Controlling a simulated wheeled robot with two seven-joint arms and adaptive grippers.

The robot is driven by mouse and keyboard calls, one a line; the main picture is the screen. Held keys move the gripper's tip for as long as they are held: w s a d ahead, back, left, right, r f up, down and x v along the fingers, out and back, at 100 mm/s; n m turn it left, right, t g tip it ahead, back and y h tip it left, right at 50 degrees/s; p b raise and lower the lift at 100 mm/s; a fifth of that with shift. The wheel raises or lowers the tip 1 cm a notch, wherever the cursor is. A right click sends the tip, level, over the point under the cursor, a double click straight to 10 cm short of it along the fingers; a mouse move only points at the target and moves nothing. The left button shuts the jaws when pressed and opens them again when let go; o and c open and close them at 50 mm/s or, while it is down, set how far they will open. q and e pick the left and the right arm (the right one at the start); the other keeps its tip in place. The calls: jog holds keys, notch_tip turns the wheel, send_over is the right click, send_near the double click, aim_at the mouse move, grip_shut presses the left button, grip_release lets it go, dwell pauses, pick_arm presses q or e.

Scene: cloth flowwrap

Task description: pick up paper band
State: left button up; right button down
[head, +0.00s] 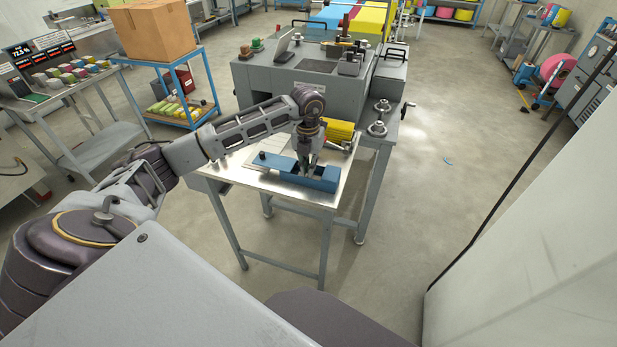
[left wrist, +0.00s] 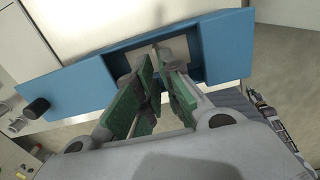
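A blue fixture (head: 318,183) with a recess in its middle lies on a small metal-topped table. A pale tan strip, which may be the paper band (left wrist: 176,48), shows in the recess of the blue fixture (left wrist: 85,72) in the left wrist view. My left gripper (head: 306,170) points down over the recess. Its green-padded fingers (left wrist: 157,62) stand apart with a gap between the tips, right by the pale strip. I see nothing clearly clamped between them. The fingers hide part of the strip. My right gripper is in neither view.
A yellow stack (head: 340,131) sits behind the fixture on the metal table (head: 232,171). A black knob (left wrist: 37,107) stands on one end of the fixture. A large grey machine (head: 290,85) stands close behind the table. Floor to the right is clear.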

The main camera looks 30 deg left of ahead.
pick_arm(q)
jog(key=f, duration=0.3)
jog(key=shift+s+f, duration=0.2)
jog(key=shift+f, duration=0.05)
jog(key=shift+w+a+f, duration=0.1)
jog(key=shift+w+f, duration=0.15)
jog(key=shift+f, duration=0.05)
jog(key=shift+r, duration=0.1)
jog(key=shift+s+r, duration=0.1)
jog(key=shift+c, duration=0.9)
grip_shut()
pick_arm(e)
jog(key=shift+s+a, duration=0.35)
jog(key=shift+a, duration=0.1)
pick_arm(q)
jog(key=shift+r, duration=0.2)
